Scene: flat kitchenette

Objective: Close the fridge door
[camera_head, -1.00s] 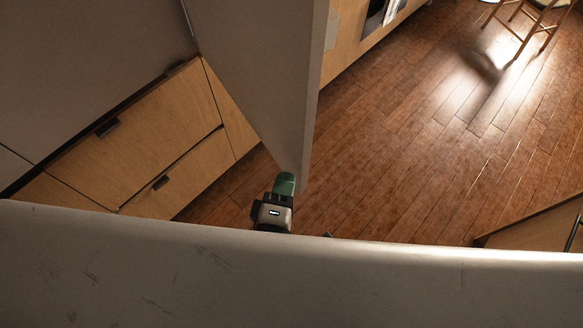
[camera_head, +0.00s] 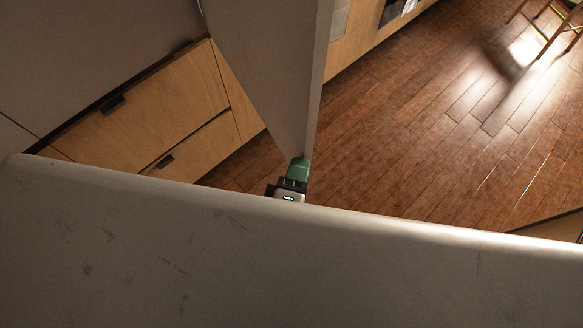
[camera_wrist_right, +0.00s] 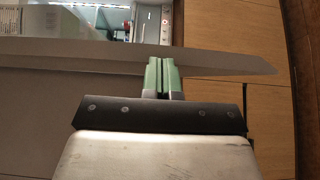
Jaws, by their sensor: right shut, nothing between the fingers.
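The fridge door (camera_head: 275,65) is a tall grey panel seen from above in the head view, standing open. My right gripper (camera_head: 299,168) has green fingers and is at the door's near lower corner in that picture. In the right wrist view the fingers (camera_wrist_right: 161,75) are closed together, with nothing between them. They overlap the grey door (camera_wrist_right: 215,62) in that view; whether they press on it I cannot tell. Beyond the door, the lit fridge interior (camera_wrist_right: 100,22) shows shelves and some items. My left gripper is not in view.
Wooden drawers (camera_head: 140,115) with dark handles stand left of the door. Open wooden floor (camera_head: 400,150) lies to the right, with a wooden chair (camera_head: 550,40) at the far right.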

